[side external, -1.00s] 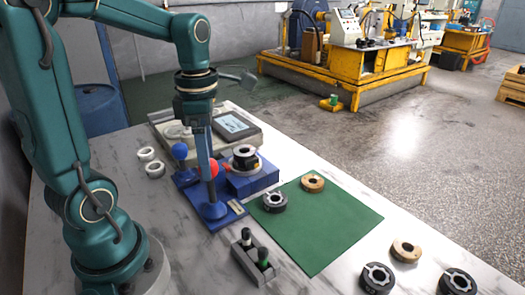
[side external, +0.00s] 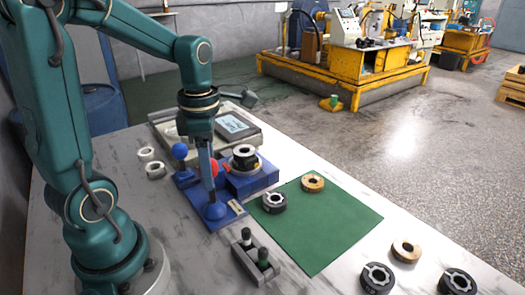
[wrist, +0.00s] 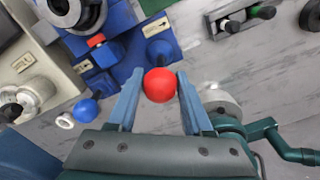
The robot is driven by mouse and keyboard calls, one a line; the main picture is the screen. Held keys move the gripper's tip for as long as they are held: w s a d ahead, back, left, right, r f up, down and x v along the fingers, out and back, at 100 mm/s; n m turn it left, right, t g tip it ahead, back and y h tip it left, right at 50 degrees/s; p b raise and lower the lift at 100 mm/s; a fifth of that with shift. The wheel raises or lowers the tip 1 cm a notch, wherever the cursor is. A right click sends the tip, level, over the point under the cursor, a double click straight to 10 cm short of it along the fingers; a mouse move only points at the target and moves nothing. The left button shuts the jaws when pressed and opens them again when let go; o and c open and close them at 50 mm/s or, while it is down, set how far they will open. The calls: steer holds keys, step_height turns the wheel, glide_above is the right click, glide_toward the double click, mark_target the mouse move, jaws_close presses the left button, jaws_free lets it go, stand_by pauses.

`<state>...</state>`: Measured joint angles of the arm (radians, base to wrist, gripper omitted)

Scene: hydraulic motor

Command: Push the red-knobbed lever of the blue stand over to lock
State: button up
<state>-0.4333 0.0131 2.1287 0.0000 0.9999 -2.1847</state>
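The blue stand (side external: 238,209) is on the table, with a dark ring part (side external: 244,158) on its raised block. Its lever's red knob (side external: 213,168) is partly hidden behind my gripper (side external: 207,176). In the wrist view, the red knob (wrist: 160,85) is between the two blue fingers of my gripper (wrist: 160,92). The fingers are apart, one on each side of the knob, with narrow gaps visible. The lever's shaft is mostly hidden. A blue knob (side external: 180,151) stands at the stand's left, also in the wrist view (wrist: 87,110).
A grey device with a screen (side external: 233,126) stands behind the stand. A green mat (side external: 325,232) with two ring parts is at the right.

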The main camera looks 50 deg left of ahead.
steer(key=shift+d, duration=0.8)
steer(key=shift+d+f, duration=0.25)
steer(key=shift+d, duration=0.5)
